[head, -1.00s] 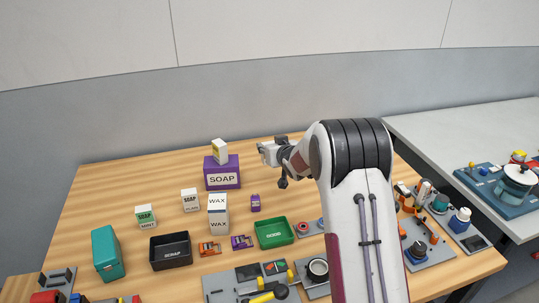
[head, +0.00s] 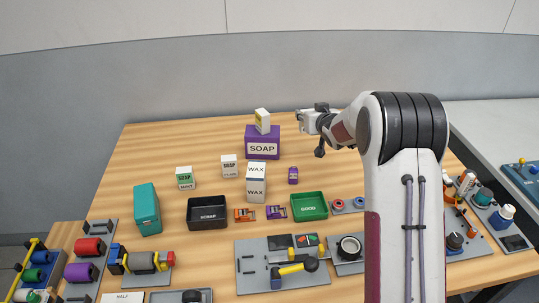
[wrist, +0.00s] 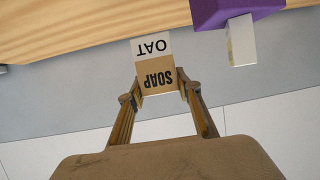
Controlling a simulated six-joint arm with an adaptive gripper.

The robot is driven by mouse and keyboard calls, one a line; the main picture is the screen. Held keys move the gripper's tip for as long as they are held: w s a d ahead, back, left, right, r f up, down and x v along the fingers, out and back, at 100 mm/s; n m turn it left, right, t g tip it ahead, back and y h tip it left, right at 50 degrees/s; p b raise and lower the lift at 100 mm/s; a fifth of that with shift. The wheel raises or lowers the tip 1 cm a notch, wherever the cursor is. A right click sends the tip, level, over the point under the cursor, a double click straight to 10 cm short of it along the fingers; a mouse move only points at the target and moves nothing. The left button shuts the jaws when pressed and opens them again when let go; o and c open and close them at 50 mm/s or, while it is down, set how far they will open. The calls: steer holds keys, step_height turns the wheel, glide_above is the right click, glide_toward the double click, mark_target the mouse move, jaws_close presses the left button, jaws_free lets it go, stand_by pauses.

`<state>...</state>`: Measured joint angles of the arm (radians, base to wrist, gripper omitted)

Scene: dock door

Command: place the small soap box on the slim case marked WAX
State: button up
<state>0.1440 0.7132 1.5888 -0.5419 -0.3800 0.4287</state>
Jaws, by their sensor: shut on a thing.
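My gripper (wrist: 160,88) is shut on a small soap box (wrist: 157,70) in the wrist view. The box has a tan face reading SOAP and a white face reading OAT, upside down in the picture. In the head view my gripper (head: 305,121) is above the back of the table, right of the large purple SOAP box (head: 262,150). The white case marked WAX (head: 256,188) stands upright mid-table, nearer than the purple box, with WAX on its top and front. Nothing shows on top of it. My gripper is apart from it.
A yellow-and-white box (head: 262,122) stands on the purple box, close left of my gripper.

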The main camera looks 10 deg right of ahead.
steer(key=s+a+r, duration=0.2)
steer(key=a+r, duration=0.4)
step_height(320, 180, up, 4)
steer(key=n+y, duration=0.4)
glide_above(256, 169)
steer(key=shift+g, duration=0.4)
step_height(256, 169, down, 6)
steer(key=shift+f, duration=0.15)
steer(key=shift+f, duration=1.9)
steer(key=shift+f, duration=0.15)
